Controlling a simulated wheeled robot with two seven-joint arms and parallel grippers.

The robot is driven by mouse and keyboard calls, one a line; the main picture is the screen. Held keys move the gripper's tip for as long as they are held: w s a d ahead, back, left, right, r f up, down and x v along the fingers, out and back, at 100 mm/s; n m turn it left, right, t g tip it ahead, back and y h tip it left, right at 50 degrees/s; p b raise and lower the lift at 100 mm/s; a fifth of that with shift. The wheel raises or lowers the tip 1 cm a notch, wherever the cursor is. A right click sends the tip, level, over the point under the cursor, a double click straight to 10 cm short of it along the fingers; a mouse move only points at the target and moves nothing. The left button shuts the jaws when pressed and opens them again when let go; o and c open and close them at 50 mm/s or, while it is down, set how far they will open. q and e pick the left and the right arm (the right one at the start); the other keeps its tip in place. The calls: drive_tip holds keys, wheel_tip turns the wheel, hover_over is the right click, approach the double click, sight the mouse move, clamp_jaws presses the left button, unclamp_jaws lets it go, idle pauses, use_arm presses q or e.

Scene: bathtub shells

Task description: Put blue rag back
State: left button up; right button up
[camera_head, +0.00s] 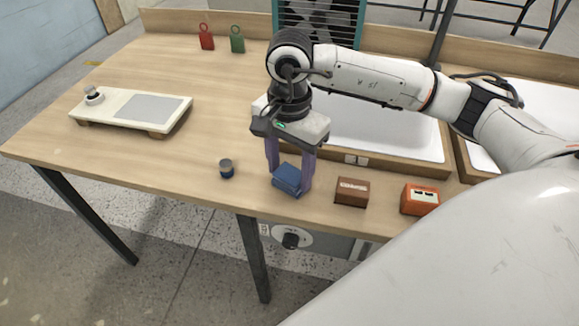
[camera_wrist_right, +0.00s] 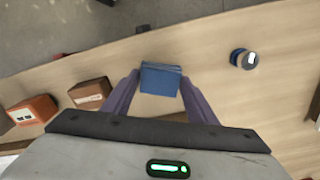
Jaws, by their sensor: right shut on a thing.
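The blue rag (camera_head: 287,179) is a folded blue block near the front edge of the wooden table. It also shows in the right wrist view (camera_wrist_right: 160,79), between the two purple fingers. My right gripper (camera_head: 290,184) points down and is shut on the rag from both sides. In the wrist view the right gripper (camera_wrist_right: 160,88) has a finger at each side of the rag. I cannot tell whether the rag touches the table. My left gripper is not in view.
A brown box (camera_head: 351,192) and an orange box (camera_head: 420,200) stand right of the rag. A small dark blue tin (camera_head: 226,169) stands left. A white board device (camera_head: 132,108), red tag (camera_head: 206,38) and green tag (camera_head: 237,40) lie further off. A white basin (camera_head: 380,128) is behind. The left-middle table is clear.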

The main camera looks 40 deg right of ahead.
sight(290, 174)
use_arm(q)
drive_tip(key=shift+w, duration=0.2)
use_arm(e)
drive_tip(key=o, duration=0.6)
drive_tip(key=shift+f, duration=0.15)
drive_tip(key=o, duration=0.4)
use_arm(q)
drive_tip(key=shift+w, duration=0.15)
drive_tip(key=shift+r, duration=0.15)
use_arm(e)
drive_tip(key=shift+r, duration=0.35)
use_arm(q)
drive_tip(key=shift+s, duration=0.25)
use_arm(e)
wheel_tip(290, 174, up, 12)
drive_tip(key=shift+f, duration=0.15)
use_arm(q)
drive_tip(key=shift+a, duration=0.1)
